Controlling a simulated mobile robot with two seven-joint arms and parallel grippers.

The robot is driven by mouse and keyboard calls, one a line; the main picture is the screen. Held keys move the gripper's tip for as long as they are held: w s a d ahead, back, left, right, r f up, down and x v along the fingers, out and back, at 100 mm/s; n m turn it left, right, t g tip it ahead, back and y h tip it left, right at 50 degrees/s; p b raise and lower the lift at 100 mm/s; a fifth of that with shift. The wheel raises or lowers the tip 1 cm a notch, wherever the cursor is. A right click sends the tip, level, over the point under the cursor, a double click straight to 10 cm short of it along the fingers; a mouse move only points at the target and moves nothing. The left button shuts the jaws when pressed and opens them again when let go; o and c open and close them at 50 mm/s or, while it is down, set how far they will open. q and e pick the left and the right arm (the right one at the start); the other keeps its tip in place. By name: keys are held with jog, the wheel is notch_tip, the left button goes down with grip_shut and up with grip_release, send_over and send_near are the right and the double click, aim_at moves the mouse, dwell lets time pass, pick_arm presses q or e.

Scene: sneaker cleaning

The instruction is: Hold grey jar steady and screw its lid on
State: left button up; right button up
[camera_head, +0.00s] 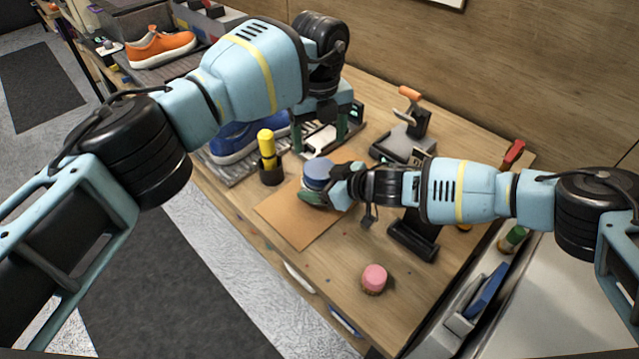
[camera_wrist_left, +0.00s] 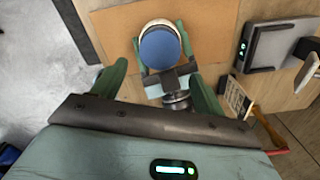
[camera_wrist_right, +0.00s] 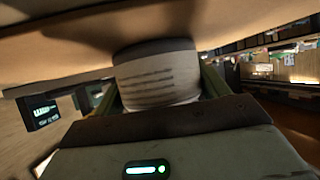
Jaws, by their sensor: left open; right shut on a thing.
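The jar, with a pale grey body and a blue lid (camera_head: 318,168), stands upright on a tan mat (camera_head: 290,228). The lid shows as a blue disc (camera_wrist_left: 160,48) on top of the jar in the left wrist view; how tightly it sits I cannot tell. My right gripper (camera_head: 332,186) is shut around the jar's side. The pale jar body (camera_wrist_right: 158,82), with dark printed lines, fills the space between its fingers in the right wrist view. My left gripper (camera_head: 328,138) is open and empty, with its fingers apart, just behind the jar in the head view.
A yellow-handled tool (camera_head: 267,148) stands in a dark cup left of the jar. A blue sneaker (camera_head: 232,145) lies behind it, partly hidden by my left arm. A grey device (camera_head: 402,143) sits at the back right.

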aim_at(320, 168)
pick_arm(q)
jog(key=shift+f, duration=4)
jog(key=shift+c, duration=0.3)
jog(key=c, duration=0.7)
jog(key=o, duration=1.1)
jog(key=shift+c, duration=0.2)
jog(key=shift+r, duration=0.15)
notch_tip(320, 168, up, 4)
jog(key=shift+r, duration=0.1)
jog(key=shift+c, duration=0.3)
